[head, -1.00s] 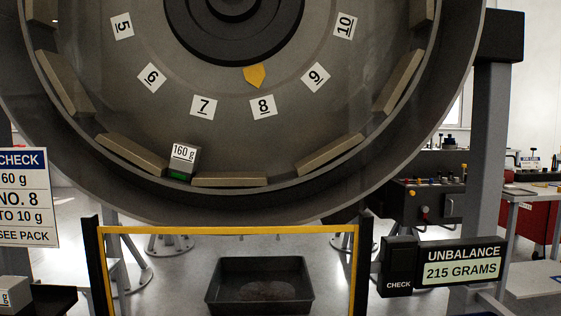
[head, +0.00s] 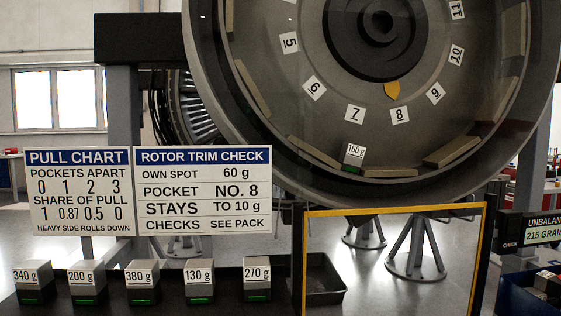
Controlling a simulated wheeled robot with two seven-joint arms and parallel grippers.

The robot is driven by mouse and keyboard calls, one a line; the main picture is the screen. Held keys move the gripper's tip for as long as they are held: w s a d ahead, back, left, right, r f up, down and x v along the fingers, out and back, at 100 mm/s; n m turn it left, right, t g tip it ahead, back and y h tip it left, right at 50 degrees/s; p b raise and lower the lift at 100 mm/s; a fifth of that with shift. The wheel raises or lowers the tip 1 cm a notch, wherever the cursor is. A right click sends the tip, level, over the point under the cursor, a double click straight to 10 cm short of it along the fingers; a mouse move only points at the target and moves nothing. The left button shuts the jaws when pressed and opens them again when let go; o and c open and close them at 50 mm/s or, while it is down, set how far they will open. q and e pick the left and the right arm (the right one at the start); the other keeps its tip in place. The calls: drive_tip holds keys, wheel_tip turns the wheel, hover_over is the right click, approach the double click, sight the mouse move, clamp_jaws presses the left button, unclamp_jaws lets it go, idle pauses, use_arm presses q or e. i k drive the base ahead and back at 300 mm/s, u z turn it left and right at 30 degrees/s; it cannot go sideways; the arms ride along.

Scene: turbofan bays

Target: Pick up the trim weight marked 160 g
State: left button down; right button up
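The trim weight marked 160 g (head: 354,157) is a small grey block with a white label and a green strip at its base. It sits inside the lower rim of the big round rotor (head: 300,120), between two tan rim blocks and below the number 7 label (head: 355,113). It is slightly tilted. Neither my left nor my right gripper shows in the head view.
A dark shelf (head: 225,290) at lower left holds several weights, marked 340 g (head: 34,282), 200 g, 380 g, 130 g and 270 g (head: 257,279). A yellow-edged frame (head: 395,210) stands below the rotor, with a black tray (head: 326,282) behind it. An unbalance display (head: 543,233) reads 215 grams.

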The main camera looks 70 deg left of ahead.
sight(352, 156)
drive_tip(key=k, duration=0.4)
drive_tip(key=u, duration=0.95)
